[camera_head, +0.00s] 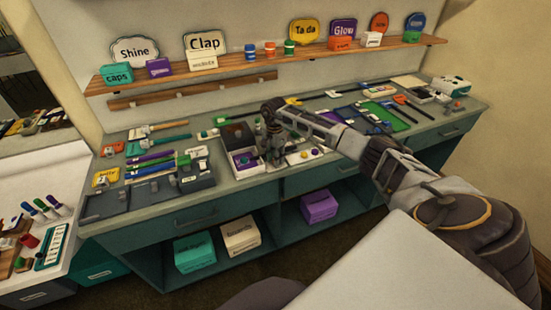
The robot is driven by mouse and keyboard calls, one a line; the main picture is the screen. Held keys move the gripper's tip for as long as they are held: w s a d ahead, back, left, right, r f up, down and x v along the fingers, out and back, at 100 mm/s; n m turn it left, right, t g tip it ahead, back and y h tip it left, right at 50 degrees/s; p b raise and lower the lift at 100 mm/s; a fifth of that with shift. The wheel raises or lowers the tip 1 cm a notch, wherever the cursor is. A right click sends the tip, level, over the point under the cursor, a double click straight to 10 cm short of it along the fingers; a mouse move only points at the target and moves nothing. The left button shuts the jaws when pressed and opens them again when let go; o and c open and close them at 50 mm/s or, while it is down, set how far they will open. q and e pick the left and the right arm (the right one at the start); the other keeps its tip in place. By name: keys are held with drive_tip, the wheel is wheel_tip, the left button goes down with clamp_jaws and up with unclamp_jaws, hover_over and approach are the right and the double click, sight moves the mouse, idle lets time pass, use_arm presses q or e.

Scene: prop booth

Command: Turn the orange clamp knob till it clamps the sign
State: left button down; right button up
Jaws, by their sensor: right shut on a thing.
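My right gripper (274,155) points down at the middle of the workbench (232,186), its arm coming in from the right. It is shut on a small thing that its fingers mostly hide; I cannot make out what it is. I cannot tell the orange clamp knob for certain. A yellow sign (106,177) is at the bench's left end, by a grey fixture (110,201). Other signs, such as the Clap sign (205,41) and the Shine sign (134,50), stand on the wall shelf. My left gripper is not in view.
Tools and a green mat (391,117) crowd the bench farther right. Bins, including a purple one (319,206), sit below.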

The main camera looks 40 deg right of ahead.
drive_tip(key=m, duration=0.3)
drive_tip(key=shift+b, duration=0.4)
drive_tip(key=m, duration=0.4)
drive_tip(key=shift+d, duration=0.1)
drive_tip(key=m, duration=0.3)
drive_tip(key=shift+m, duration=0.4)
drive_tip(key=m, duration=0.3)
drive_tip(key=shift+r+m, duration=0.1)
drive_tip(key=shift+m, duration=0.2)
drive_tip(key=m, duration=0.3)
drive_tip(key=shift+m, duration=0.3)
drive_tip(key=m+p, duration=0.1)
drive_tip(key=m, duration=0.2)
drive_tip(key=shift+m+t, duration=0.3)
drive_tip(key=shift+m, duration=0.1)
drive_tip(key=m+p, duration=0.1)
drive_tip(key=m, duration=0.5)
drive_tip(key=shift+d+m, duration=0.1)
drive_tip(key=shift+m, duration=0.2)
drive_tip(key=shift+p, duration=0.3)
